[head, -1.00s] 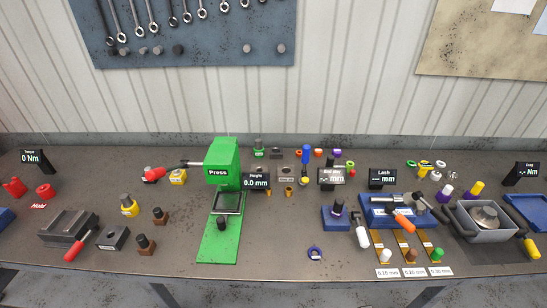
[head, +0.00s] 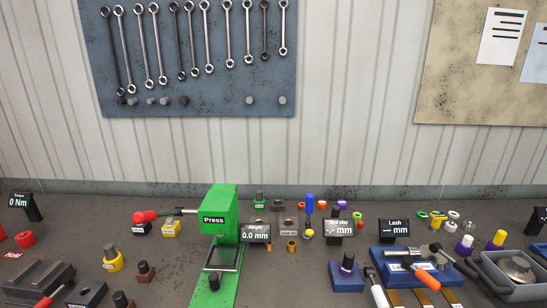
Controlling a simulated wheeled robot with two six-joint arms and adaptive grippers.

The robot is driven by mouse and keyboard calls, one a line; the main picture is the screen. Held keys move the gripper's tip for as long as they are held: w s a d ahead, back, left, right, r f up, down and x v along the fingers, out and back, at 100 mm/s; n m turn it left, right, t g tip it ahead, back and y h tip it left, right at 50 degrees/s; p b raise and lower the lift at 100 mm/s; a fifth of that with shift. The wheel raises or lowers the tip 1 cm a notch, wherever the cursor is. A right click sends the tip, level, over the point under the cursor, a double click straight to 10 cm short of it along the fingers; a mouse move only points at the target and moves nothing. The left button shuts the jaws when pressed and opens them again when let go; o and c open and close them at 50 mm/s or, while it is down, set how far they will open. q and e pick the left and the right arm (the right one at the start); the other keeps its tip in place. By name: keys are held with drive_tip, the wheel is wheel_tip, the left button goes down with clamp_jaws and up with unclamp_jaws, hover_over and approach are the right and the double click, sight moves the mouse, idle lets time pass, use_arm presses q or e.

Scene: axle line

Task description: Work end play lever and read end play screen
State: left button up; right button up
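The end play screen (head: 340,228) stands at the middle right of the bench in the head view. Its label reads "End play" and it shows dashes with "mm", no digits that I can make out. A white-handled lever (head: 378,292) lies at the bottom edge, beside a blue block (head: 345,280) with a dark post on it. The lever's lower end is close to the picture's edge, and I cannot tell for sure that it is the end play lever. Neither of my grippers is in view.
A green press (head: 220,212) stands left of centre, beside the height screen (head: 256,233) reading 0.0 mm. The lash screen (head: 395,227) is to the right, behind a blue fixture (head: 390,262) with an orange handle. A grey tray (head: 520,291) is at the far right.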

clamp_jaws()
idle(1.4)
